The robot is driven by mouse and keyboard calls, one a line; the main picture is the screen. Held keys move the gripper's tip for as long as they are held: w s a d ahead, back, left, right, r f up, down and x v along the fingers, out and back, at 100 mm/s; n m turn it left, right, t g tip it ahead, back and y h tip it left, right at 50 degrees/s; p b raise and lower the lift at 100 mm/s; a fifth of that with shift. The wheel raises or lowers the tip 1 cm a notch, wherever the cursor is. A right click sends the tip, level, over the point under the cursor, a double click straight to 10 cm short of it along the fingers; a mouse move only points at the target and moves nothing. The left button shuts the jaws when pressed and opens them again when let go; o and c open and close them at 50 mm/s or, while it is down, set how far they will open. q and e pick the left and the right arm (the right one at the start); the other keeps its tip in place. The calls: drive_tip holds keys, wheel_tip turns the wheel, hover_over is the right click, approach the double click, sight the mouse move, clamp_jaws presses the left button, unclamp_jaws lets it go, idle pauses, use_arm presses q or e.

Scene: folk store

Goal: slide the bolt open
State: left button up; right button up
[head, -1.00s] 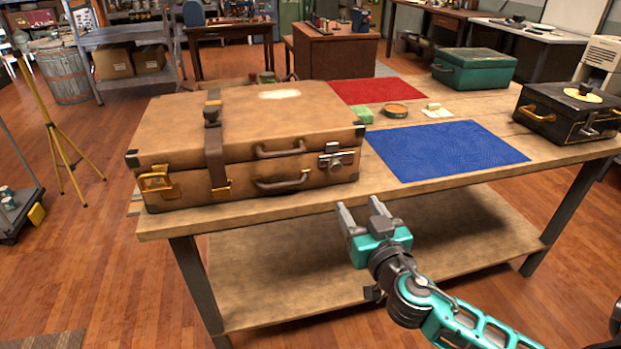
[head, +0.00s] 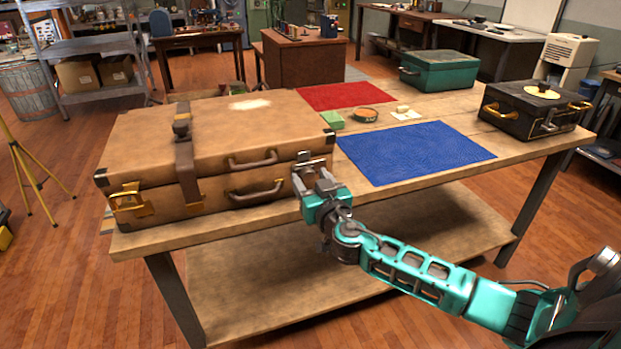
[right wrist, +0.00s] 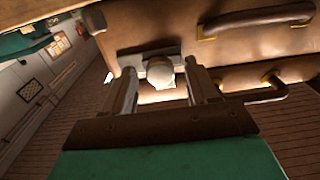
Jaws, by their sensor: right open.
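A large brown suitcase (head: 225,135) lies flat on the near left of the wooden table. A metal bolt (head: 311,160) sits on its front face near the right corner, partly hidden behind my gripper. In the right wrist view the bolt's pale round knob (right wrist: 160,72) shows between the two fingers, below a metal plate (right wrist: 148,55). My right gripper (head: 311,180) is open at the bolt, its fingers (right wrist: 164,88) on either side of the knob. Whether a finger touches the knob I cannot tell. My left gripper is not in view.
The suitcase also has a leather strap (head: 185,165), a brass corner latch (head: 128,200) and two front handles. A blue mat (head: 415,152), red mat (head: 345,95), green box (head: 440,70) and black case (head: 535,110) are on the table. The front table edge runs below my gripper.

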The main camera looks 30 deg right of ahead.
drive_tip(key=shift+w+d, duration=0.1)
drive_tip(key=shift+w, duration=0.25)
clamp_jaws()
idle(0.4)
drive_tip(key=shift+d, duration=0.1)
